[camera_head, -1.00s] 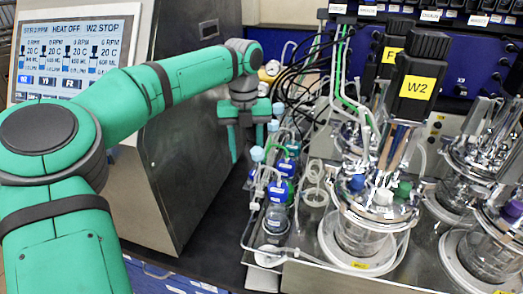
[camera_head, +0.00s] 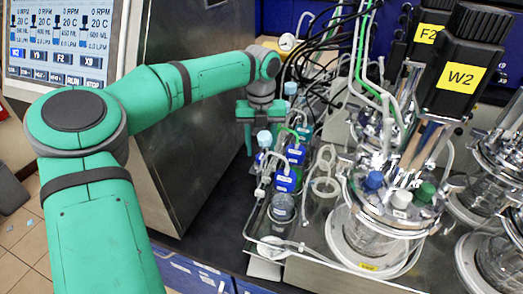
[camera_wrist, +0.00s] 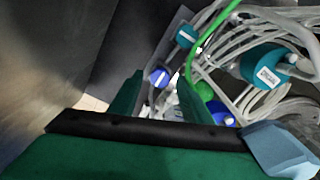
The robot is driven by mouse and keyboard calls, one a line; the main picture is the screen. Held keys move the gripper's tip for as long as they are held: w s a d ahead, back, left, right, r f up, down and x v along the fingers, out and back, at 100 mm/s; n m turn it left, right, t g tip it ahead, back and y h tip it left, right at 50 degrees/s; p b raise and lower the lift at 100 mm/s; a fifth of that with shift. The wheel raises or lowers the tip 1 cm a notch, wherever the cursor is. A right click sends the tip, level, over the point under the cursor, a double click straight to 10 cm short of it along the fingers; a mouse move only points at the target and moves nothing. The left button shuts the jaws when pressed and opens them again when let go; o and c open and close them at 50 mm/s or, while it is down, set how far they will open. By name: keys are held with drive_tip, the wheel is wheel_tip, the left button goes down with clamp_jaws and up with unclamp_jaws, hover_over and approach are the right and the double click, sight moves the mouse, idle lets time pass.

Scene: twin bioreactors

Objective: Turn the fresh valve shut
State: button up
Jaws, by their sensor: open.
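My gripper (camera_head: 262,128) is at the back end of the row of bottles, beside the steel cabinet, pointing down. In the wrist view my gripper (camera_wrist: 160,84) has its two green fingers apart with nothing held between them. A blue valve knob (camera_wrist: 159,77) with a white mark shows between the fingertips, apparently beyond them. A teal valve knob (camera_wrist: 187,36) with a white mark sits farther off, up and to the right. I cannot read which knob is the fresh valve. In the head view the knobs are hidden behind my gripper.
The steel cabinet (camera_head: 190,120) stands close on the left. Blue-labelled bottles (camera_head: 288,180) with tubing stand in front of my gripper. A teal-capped bottle (camera_wrist: 268,66) and loose tubes lie to the right. The W2 vessel (camera_head: 385,225) stands farther right.

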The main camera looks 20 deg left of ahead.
drive_tip(key=shift+f, duration=0.95)
drive_tip(key=c, duration=1)
drive_tip(key=shift+c, duration=0.2)
